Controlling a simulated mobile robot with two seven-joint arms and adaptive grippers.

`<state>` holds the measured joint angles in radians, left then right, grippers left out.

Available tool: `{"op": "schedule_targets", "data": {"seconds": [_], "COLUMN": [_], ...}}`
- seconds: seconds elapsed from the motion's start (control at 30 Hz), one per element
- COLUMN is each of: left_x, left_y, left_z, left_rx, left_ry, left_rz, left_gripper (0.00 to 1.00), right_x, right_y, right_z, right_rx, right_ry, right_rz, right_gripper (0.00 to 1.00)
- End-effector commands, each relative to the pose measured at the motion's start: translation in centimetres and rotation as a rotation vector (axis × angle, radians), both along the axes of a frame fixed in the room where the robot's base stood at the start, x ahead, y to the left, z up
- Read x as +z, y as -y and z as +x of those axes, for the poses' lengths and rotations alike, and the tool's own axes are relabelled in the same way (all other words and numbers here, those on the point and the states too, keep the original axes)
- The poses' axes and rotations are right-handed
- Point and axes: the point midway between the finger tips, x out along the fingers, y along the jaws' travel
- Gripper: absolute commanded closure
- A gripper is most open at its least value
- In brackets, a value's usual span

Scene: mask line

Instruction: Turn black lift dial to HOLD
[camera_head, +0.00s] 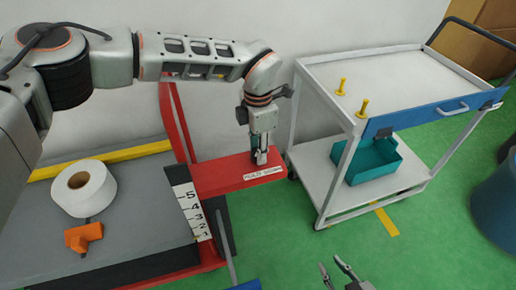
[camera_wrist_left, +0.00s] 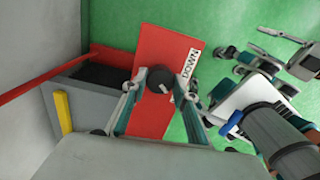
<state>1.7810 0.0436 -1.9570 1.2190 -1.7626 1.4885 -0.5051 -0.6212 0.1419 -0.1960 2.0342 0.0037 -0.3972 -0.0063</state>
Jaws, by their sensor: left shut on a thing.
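The black lift dial (camera_wrist_left: 158,79) sits on a red panel (camera_head: 222,176), between the fingers of my left gripper (camera_head: 260,157). In the left wrist view the red panel (camera_wrist_left: 150,118) lies below the two fingers, which close on the dial from both sides. A white label (camera_head: 263,173) with black lettering is beside the dial; it also shows in the left wrist view (camera_wrist_left: 190,62), partly readable as DOWN. In the head view the gripper mostly hides the dial, so its pointing direction is unclear. My right gripper (camera_head: 337,272) is open and empty at the bottom edge, over green floor.
A grey lift platform (camera_head: 135,215) holds a white roll (camera_head: 84,188) and an orange piece (camera_head: 84,236). A numbered scale (camera_head: 193,212) stands by the panel. A white trolley (camera_head: 312,95) with yellow pegs and a teal bin (camera_head: 367,165) stands right. Green floor lies between.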

Motion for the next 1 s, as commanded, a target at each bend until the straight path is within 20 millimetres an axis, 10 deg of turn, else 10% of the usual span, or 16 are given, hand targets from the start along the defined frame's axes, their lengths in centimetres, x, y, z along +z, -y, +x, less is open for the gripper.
{"op": "schedule_targets", "data": {"seconds": [0.73, 0.8, 1.0], "left_x": [-0.19, -0.18, -0.10], "left_y": [-0.02, -0.02, -0.01], "left_z": [-0.09, -0.09, -0.05], "left_rx": [-0.084, -0.084, -0.083], "left_ry": [-0.003, -0.003, -0.001], "left_rz": [0.001, 0.001, 0.001], "left_gripper": [0.93, 0.55, 0.55], "right_x": [-0.19, -0.19, -0.17], "right_y": [-0.05, -0.05, -0.03], "right_z": [-0.34, -0.34, -0.32], "right_rx": [0.000, 0.000, 0.001], "right_ry": [-0.007, -0.007, -0.007], "right_rz": [0.001, 0.001, 0.000], "right_gripper": [0.73, 0.73, 0.73]}}
